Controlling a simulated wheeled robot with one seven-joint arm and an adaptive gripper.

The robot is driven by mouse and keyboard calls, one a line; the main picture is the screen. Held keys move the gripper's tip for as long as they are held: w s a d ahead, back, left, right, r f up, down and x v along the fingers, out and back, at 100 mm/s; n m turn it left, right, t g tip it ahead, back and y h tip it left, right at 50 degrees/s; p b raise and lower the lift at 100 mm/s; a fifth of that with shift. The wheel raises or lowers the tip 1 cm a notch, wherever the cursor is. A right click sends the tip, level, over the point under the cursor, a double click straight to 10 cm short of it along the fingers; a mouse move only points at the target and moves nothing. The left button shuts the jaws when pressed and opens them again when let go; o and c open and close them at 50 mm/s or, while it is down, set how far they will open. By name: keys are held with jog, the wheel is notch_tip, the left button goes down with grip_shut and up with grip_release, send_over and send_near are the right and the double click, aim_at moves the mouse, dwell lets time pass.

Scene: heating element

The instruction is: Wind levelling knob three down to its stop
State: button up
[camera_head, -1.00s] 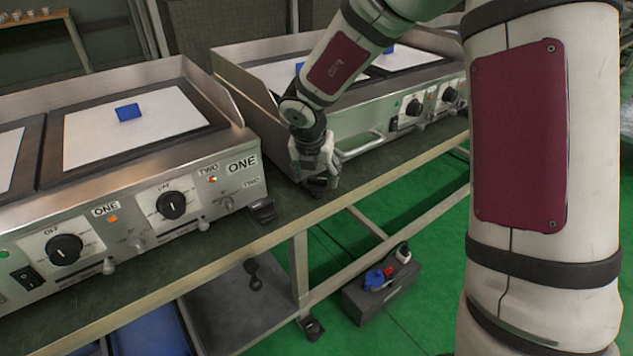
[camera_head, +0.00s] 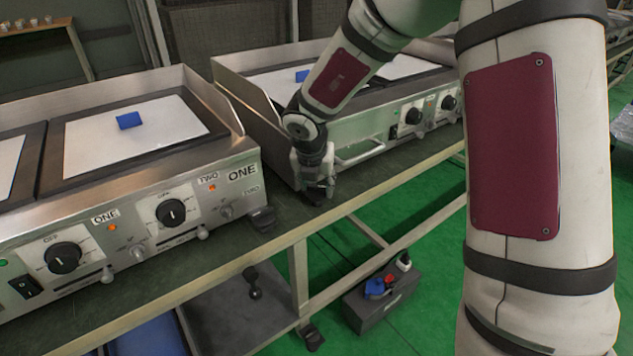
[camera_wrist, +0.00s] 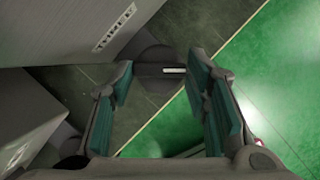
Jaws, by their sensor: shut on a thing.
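My gripper (camera_head: 318,186) points down at the near left corner of the right-hand griddle (camera_head: 350,143), just above the bench. In the wrist view my gripper (camera_wrist: 161,72) has its teal-padded fingers on both sides of a dark round knob (camera_wrist: 158,60) with a pale mark, and is shut on it. In the head view my fingers mostly hide this knob. A similar black levelling knob (camera_head: 262,219) stands at the near right corner of the left-hand griddle (camera_head: 118,205). I cannot read a number on either knob.
The griddle's metal side and corner stand close to my fingers in the wrist view. The bench top (camera_head: 290,222) is clear between the griddles, and its front edge is near. A dark box (camera_head: 380,302) with small coloured items sits on the green floor.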

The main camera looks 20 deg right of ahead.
jog(key=shift+r+p, duration=0.1)
jog(key=shift+p, duration=0.25)
jog(key=n+p, duration=0.2)
jog(key=p, duration=0.1)
jog(key=n+y+p, duration=0.1)
jog(key=p, duration=0.2)
jog(key=shift+s+d+r+n, duration=0.15)
jog(key=shift+n, duration=0.25)
jog(key=n+y+p, duration=0.1)
jog(key=n+p, duration=0.2)
jog(key=p, duration=0.3)
jog(key=shift+d+n+y, duration=0.15)
jog(key=shift+n+y, duration=0.25)
jog(key=shift+n+p, duration=0.3)
jog(key=shift+p, duration=0.45)
jog(key=shift+f+n+y+p, duration=0.25)
jog(key=shift+n+y+p, duration=0.05)
jog(key=shift+p, duration=0.1)
jog(key=o, duration=1.2)
jog(key=shift+c, duration=0.2)
jog(key=shift+r, duration=0.1)
